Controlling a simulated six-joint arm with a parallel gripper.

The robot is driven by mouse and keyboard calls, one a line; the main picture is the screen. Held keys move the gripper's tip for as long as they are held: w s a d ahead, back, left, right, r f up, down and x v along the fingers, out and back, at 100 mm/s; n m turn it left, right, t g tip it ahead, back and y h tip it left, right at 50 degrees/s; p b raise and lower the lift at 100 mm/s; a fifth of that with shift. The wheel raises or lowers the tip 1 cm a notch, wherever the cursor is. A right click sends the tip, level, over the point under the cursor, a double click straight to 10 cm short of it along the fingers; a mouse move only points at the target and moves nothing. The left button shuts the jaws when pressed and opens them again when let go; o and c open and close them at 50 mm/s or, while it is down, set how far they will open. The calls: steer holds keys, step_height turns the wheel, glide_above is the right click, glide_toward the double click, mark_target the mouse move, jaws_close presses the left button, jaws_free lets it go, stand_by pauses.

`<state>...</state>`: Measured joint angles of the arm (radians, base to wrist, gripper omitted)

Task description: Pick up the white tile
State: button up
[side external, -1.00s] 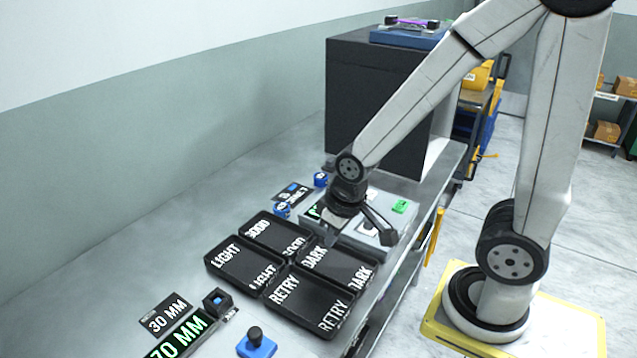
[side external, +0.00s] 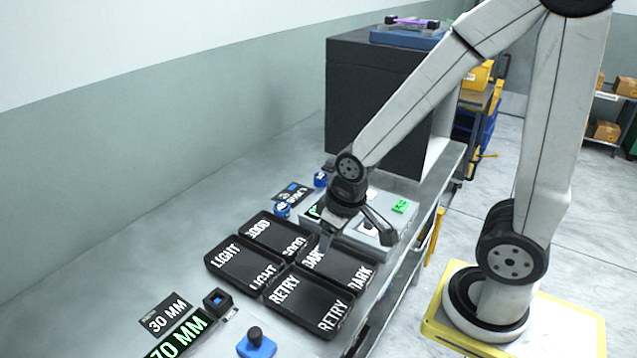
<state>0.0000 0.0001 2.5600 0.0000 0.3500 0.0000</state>
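My gripper (side external: 357,239) is open, its two fingers spread wide above the near side of a light grey box (side external: 345,243). The left finger overlaps the edge of the DARK tray in the picture. I see nothing held between the fingers. A small whitish patch (side external: 371,194) shows on the box top behind the gripper; it may be the white tile, but it is too small and partly covered to be sure. A dark round spot on a pale patch (side external: 368,229) shows between the fingers.
Black trays marked GOOD (side external: 262,231), LIGHT (side external: 240,270), DARK (side external: 345,268) and RETRY (side external: 305,305) stand in front of the box. A green piece (side external: 400,206) lies on the box's right. A large black cabinet (side external: 375,110) stands behind.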

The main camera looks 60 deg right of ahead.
mark_target(368, 224)
steer(key=shift+o, duration=0.2)
steer(key=s+d+f+n+g+h, duration=0.1)
steer(key=d+f+n+g+h, duration=0.1)
steer(key=n+h, duration=0.1)
steer(key=s+d+f+n+g+h, duration=0.1)
steer(key=d+f+n+h, duration=0.1)
steer(key=n, duration=0.3)
steer(key=s+d+f+n+g+h, duration=0.1)
steer(key=d+f+n+g+h, duration=0.1)
steer(key=d+n+h, duration=0.2)
steer(key=shift+f+n+g, duration=0.3)
steer(key=shift+f, duration=0.05)
steer(key=n+h, duration=0.1)
steer(key=w+d+n+t+h, duration=0.1)
steer(key=w+n+t+h, duration=0.1)
steer(key=shift+w+d+f+n+h, duration=0.25)
steer(key=shift+d+n+h, duration=0.05)
steer(key=shift+d+n, duration=0.1)
steer(key=shift+w+d+n+t+h, duration=0.15)
steer(key=shift+w+n+t+h, duration=0.35)
steer(key=shift+w+n, duration=0.3)
steer(key=shift+x, duration=1.3)
steer(key=shift+s+f, duration=0.1)
steer(key=shift+x, duration=2.55)
